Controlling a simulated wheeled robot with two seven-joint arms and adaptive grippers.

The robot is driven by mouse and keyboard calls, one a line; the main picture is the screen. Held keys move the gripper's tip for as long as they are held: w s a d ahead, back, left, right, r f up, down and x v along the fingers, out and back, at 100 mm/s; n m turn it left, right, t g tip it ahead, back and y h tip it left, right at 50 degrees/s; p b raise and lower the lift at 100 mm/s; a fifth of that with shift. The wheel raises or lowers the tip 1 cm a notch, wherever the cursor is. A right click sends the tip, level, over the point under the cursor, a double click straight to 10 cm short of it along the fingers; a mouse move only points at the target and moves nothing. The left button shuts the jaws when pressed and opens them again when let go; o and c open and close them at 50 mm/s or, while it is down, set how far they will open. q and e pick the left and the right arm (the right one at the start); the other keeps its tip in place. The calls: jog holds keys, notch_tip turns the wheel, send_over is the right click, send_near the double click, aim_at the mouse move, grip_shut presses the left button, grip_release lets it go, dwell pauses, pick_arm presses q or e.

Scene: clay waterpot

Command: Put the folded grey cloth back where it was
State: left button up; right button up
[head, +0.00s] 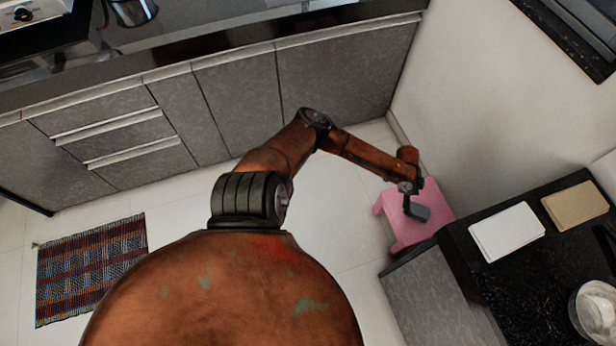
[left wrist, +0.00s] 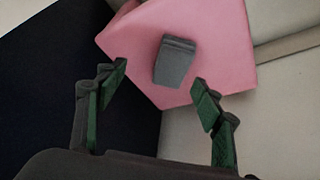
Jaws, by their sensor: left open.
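The folded grey cloth (head: 420,212) lies on the pink stool (head: 436,198) at the right of the head view. In the left wrist view the grey cloth (left wrist: 174,62) is a small thick block on the flat top of the pink stool (left wrist: 225,45). My left gripper (head: 408,187) is over the stool, close to the cloth. In the left wrist view my left gripper (left wrist: 160,76) is open and empty, with its green-padded fingers spread and the cloth beyond their tips. My right gripper is not in view.
A black counter (head: 465,250) beside the stool holds a white folded piece (head: 506,231), a tan folded piece (head: 574,205) and a whitish bowl (head: 597,312). Grey cabinets (head: 240,95) line the back. A striped rug (head: 92,268) lies left on the tiled floor.

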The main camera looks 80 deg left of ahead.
pick_arm(q)
jog(key=s+d+f+g+h, duration=0.15)
jog(key=s+d+f, duration=0.25)
jog(key=s+d, duration=0.85)
jog(key=s+d+f+g, duration=0.25)
jog(key=s+d, duration=0.65)
jog(key=s, duration=0.6)
jog(key=s+a+r+n+y, duration=0.1)
jog(key=s+a+r+n, duration=0.1)
jog(key=s+r, duration=0.4)
jog(key=s+a+r+n+y, duration=0.2)
jog(key=s+r, duration=0.3)
jog(key=s, duration=0.9)
jog(key=shift+s+a+r+n, duration=0.15)
jog(key=shift+a+r+n, duration=0.3)
jog(key=shift+n, duration=0.45)
jog(key=shift+a+f+y, duration=0.1)
jog(key=shift+y, duration=0.15)
jog(key=shift+c, duration=0.3)
